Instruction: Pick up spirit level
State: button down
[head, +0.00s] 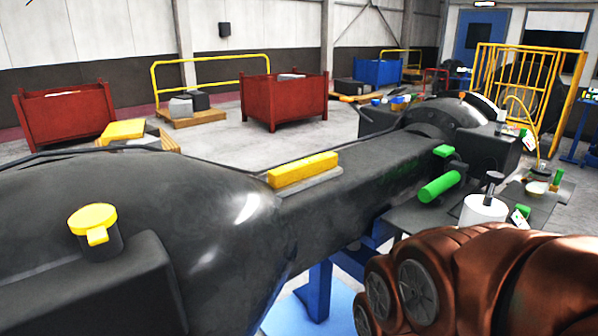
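A long yellow bar (303,170) lies on a thin grey strip on top of the dark casting's beam, near the middle of the head view. It looks like the spirit level, but no vial can be made out. It lies at a slant, its right end farther back. The dark casting (340,205) runs from the large rounded body at the left to a flanged part at the back right. My gripper is not in view, and nothing is seen touching the yellow bar.
A yellow-capped fitting (93,220) stands up at the left. A green cylinder (439,187) and a white roll (484,211) are right of the beam. Copper-coloured rounded shapes fill the lower right. Red bins (284,102) stand behind on open floor.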

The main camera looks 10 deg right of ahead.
aim_at(283, 177)
jog(key=u, duration=3.35)
jog(key=k, duration=1.65)
jog(key=z, duration=1.65)
